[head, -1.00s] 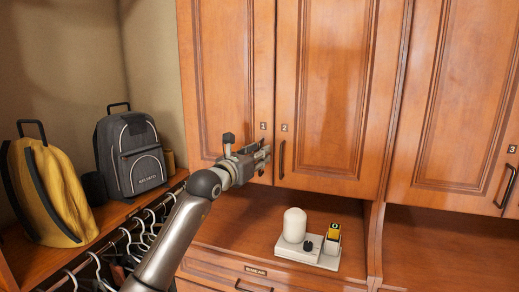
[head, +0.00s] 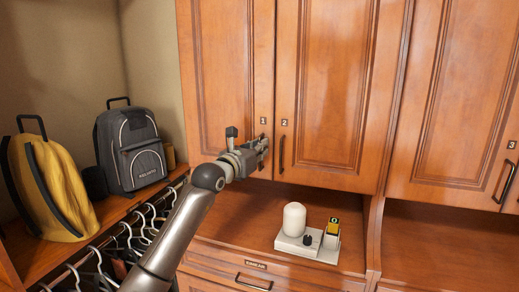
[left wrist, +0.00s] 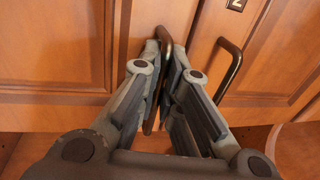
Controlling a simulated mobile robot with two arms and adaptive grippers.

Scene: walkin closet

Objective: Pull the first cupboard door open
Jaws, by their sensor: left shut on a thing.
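The first cupboard door (head: 224,75), marked 1, is a brown panelled door at the left of the row in the head view. It looks shut, its right edge against the second door (head: 325,90). My left gripper (head: 263,150) is at its lower right corner and largely hides the handle there. In the left wrist view the gripper (left wrist: 164,62) is shut on the dark handle (left wrist: 165,38) of the first door (left wrist: 150,15), with the fingers on either side of it. My right gripper is not in view.
The second door's handle (head: 281,153) is close to the right of my gripper. A white device (head: 306,242) with a rounded top stands on the counter below. A backpack (head: 130,150) and a yellow bag (head: 50,190) sit on the left shelf, above hangers.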

